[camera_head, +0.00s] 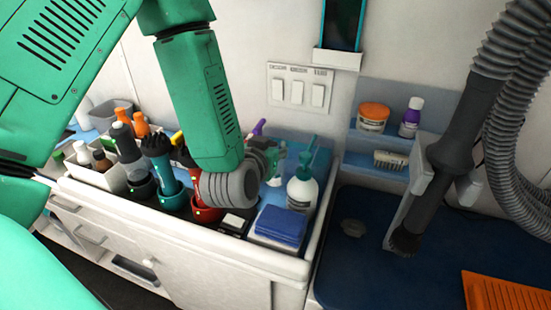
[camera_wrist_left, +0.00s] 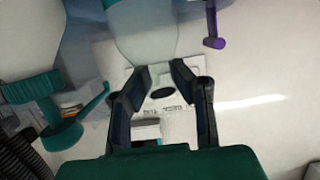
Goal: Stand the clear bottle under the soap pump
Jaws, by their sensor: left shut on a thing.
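The soap pump (camera_head: 302,190) is a white bottle with a teal pump head, standing at the right end of the counter tray. In the left wrist view its teal head (camera_wrist_left: 55,110) appears at the left. My left gripper (camera_head: 273,158) is just left of the pump head in the head view, with its fingers partly hidden by the wrist. In the left wrist view, the left gripper (camera_wrist_left: 162,75) is shut on a pale, see-through body, apparently the clear bottle (camera_wrist_left: 145,35). The bottle's base is out of that view, and the head view barely shows it. My right gripper is not in view.
The tray (camera_head: 280,265) holds several bottles, dark brushes, red containers and folded blue cloths (camera_head: 280,226) close to the pump. A purple-handled tool (camera_head: 259,127) stands behind the gripper. A dryer nozzle (camera_head: 440,165) and hose hang at the right over a dark blue mat (camera_head: 365,270).

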